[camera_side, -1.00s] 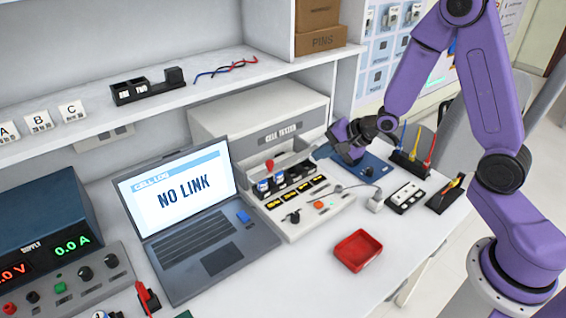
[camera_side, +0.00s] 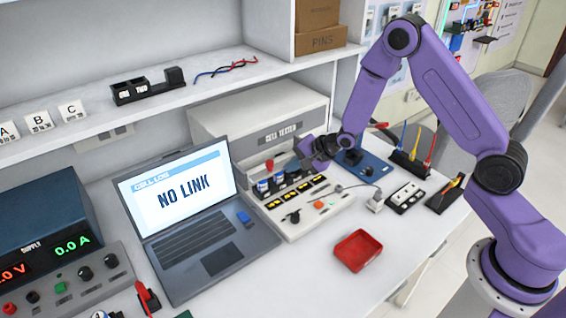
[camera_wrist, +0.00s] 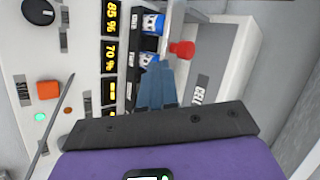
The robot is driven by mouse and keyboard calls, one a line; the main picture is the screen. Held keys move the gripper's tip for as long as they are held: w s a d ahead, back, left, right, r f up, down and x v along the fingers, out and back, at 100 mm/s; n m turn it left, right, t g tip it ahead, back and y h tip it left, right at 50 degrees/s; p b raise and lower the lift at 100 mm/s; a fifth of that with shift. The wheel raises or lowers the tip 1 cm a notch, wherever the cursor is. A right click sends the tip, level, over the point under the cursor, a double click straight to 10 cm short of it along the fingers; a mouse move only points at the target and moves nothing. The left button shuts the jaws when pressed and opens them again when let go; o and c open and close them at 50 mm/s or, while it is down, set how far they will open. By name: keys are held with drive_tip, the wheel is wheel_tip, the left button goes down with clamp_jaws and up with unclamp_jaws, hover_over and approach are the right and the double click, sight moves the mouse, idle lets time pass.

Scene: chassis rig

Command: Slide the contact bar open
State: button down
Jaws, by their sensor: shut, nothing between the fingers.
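The cell tester (camera_side: 282,137) stands at the back of the bench, with a sloped front panel. Blue-and-white cells (camera_side: 263,186) sit in its row of slots; two show in the wrist view (camera_wrist: 152,24). A red knob (camera_side: 269,164) stands up behind the cells at the left end, on what looks like the contact bar; it also shows in the wrist view (camera_wrist: 182,48). My gripper (camera_side: 308,158) is at the right end of the slot row, apart from the knob. In the wrist view its fingers (camera_wrist: 155,88) are together and empty, hiding part of the row.
The front panel has yellow readouts (camera_wrist: 110,52), a black dial (camera_wrist: 38,11) and an orange button (camera_wrist: 48,90). A laptop (camera_side: 197,215) reading NO LINK stands left. A red tray (camera_side: 358,250) lies in front. A blue mat (camera_side: 365,168) lies right.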

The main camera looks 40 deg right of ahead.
sight(272, 168)
drive_tip(key=shift+w+a, duration=0.35)
drive_tip(key=shift+w, duration=0.3)
drive_tip(key=shift+w+a, duration=0.35)
drive_tip(key=shift+w, duration=0.3)
drive_tip(key=w, duration=0.6)
drive_tip(key=shift+w, duration=0.3)
drive_tip(key=shift+d, duration=0.15)
